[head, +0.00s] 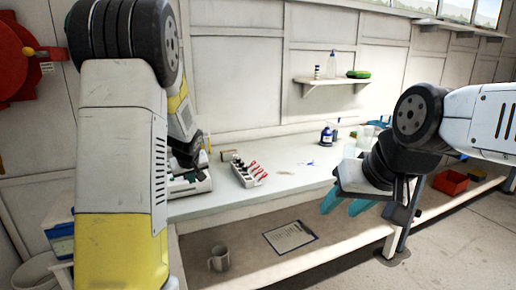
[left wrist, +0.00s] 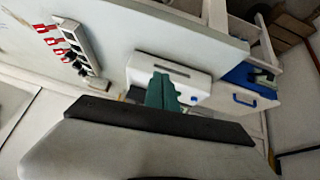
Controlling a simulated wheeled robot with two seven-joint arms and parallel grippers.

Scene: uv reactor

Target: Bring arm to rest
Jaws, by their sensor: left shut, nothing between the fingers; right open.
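My left arm rises large at the left of the head view and bends down toward the bench. The dark end of my left gripper (head: 187,152) is partly hidden behind that arm, above a white device (head: 190,187) on the bench. In the left wrist view the teal fingers of my left gripper (left wrist: 162,90) are shut and empty, in front of the white device (left wrist: 190,78). My right gripper (head: 348,203) is open and empty, with its teal fingers pointing down-left in front of the bench's right part.
Bottles and beakers stand farther right. A clipboard (head: 290,237) and a grey mug (head: 219,258) lie on the lower shelf. The bench middle has clear room.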

